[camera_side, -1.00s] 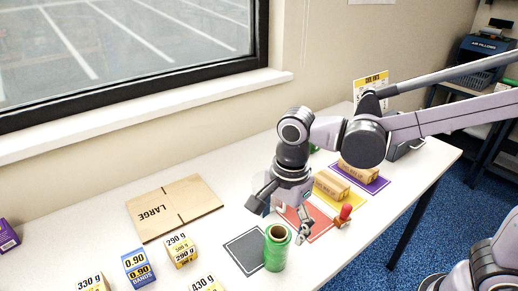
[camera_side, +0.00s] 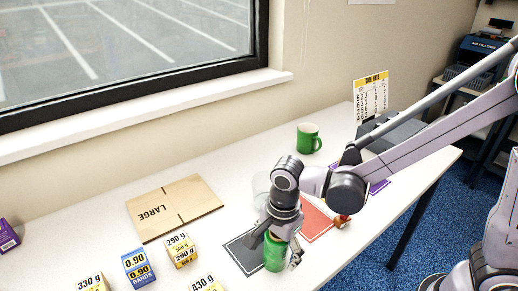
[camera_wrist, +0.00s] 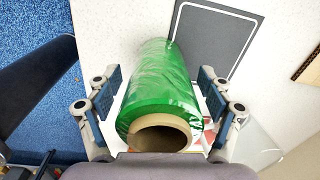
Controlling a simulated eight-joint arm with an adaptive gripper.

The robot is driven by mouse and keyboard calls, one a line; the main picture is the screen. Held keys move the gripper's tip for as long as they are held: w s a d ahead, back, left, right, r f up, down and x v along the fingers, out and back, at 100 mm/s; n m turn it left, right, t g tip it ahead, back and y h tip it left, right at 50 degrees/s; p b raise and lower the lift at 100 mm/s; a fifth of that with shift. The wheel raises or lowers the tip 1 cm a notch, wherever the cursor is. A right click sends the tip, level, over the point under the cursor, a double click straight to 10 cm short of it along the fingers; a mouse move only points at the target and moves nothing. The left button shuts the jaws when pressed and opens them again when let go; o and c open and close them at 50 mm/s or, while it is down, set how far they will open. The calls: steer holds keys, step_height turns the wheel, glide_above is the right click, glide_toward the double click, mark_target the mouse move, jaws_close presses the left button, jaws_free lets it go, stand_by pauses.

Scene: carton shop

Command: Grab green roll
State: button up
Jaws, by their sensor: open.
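The green roll (camera_side: 274,256) stands upright on the table at the front edge of the dark grey mat. In the wrist view the roll (camera_wrist: 160,85) shows green film around a brown cardboard core. My gripper (camera_side: 280,252) is lowered over the roll in the side view and hides its upper part. In the wrist view my gripper (camera_wrist: 160,105) is open, with one finger on each side of the roll. A gap shows between the roll and each finger pad.
A green mug (camera_side: 308,138) stands farther back. A flat LARGE carton (camera_side: 174,206), a 290 g box (camera_side: 181,250) and a blue box (camera_side: 138,268) lie to the left. The dark grey mat (camera_side: 240,252) is bare beside the roll. A red mat (camera_side: 316,219) lies to the right.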

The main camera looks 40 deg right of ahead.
steer(key=shift+f, duration=0.55)
steer(key=c, duration=1.2)
steer(key=shift+r, duration=0.2)
